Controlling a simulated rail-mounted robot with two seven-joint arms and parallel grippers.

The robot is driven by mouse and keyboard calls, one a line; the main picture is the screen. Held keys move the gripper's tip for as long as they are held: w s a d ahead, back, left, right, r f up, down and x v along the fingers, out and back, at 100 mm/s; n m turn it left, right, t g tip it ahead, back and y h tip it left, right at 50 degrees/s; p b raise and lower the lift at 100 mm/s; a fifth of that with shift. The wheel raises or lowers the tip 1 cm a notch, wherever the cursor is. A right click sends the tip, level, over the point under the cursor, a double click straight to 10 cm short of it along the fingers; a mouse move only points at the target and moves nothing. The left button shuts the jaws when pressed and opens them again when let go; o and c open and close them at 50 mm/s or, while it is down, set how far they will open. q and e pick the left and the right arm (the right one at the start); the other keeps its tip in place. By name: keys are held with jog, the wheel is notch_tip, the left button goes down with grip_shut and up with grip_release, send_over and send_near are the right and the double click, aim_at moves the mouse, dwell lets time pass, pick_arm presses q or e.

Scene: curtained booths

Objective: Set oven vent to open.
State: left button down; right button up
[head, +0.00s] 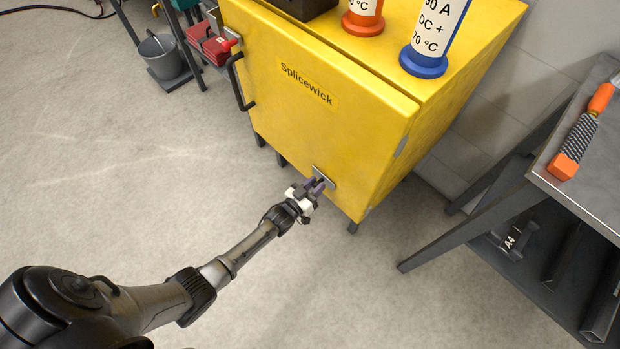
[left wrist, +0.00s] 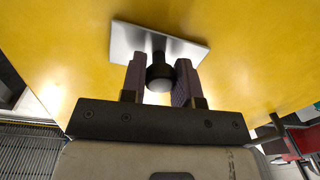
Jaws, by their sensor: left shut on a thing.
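The oven is a yellow box (head: 290,125) labelled "Splicewick", standing on short dark legs. Its vent is a small metal plate (head: 323,177) low on the front face. In the left wrist view the plate (left wrist: 190,50) carries a round black knob (left wrist: 160,75). My left gripper (head: 314,187) is at the vent, and in the left wrist view its fingers (left wrist: 160,82) stand on both sides of the knob, shut on it. The plate's markings cannot be read. My right gripper is not in view.
An orange cylinder (head: 362,15) and a blue-based cylinder (head: 432,40) stand on the oven's top. A black handle (head: 240,82) is at the door's left edge. A grey bench (head: 585,170) with an orange-handled tool stands at right.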

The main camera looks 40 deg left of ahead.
pick_arm(q)
jog(key=shift+d, duration=0.15)
jog(key=c, duration=1.2)
grip_release()
jog(key=o, duration=0.3)
jog(key=shift+d, duration=0.15)
jog(key=shift+o, duration=0.2)
jog(key=s+a+p, duration=0.2)
jog(key=s+p, duration=0.3)
jog(key=s, duration=0.8)
jog(key=shift+s, duration=0.35)
